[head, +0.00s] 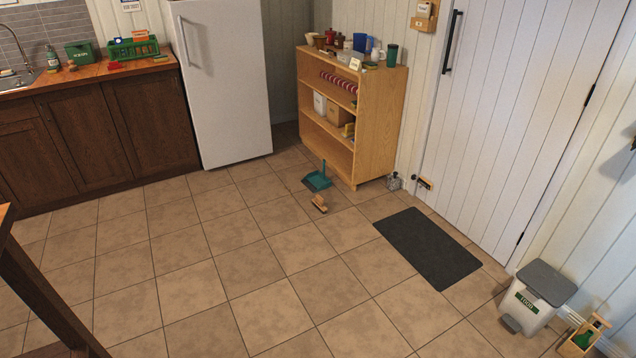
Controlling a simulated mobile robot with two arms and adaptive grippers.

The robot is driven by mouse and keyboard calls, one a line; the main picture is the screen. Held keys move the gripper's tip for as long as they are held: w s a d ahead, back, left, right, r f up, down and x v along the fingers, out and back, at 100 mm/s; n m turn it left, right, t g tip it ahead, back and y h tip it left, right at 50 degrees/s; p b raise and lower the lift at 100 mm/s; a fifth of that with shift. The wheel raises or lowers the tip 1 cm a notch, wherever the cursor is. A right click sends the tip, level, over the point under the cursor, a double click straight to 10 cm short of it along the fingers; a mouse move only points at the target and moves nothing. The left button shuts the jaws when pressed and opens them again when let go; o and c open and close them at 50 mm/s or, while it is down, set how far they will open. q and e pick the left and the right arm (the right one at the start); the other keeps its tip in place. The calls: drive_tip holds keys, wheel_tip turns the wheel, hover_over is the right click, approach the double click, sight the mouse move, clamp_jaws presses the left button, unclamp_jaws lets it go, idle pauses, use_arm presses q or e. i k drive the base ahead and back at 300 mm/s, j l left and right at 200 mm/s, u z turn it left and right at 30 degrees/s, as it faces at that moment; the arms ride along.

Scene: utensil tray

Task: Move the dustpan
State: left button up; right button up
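A teal dustpan (317,181) lies on the tiled floor in the head view, in front of the left side of the wooden shelf. Its handle points up and away from the pan. A small wooden brush (319,203) lies on the floor just in front of the dustpan, apart from it. Neither of my grippers shows in the head view.
The wooden shelf (376,150) stands behind the dustpan, with a white fridge (222,90) to its left. A dark mat (428,246) lies by the white door (510,110). A bin (535,297) and a wooden caddy (583,338) stand at lower right. The middle floor is clear.

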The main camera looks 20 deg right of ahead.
sight(316, 181)
drive_tip(key=i+z, duration=0.1)
drive_tip(key=i, duration=3.85)
drive_tip(key=i+z, duration=0.5)
drive_tip(key=i+j+z, duration=0.3)
drive_tip(key=z, duration=0.2)
drive_tip(key=i+j+z, duration=0.8)
drive_tip(key=j+z, duration=0.15)
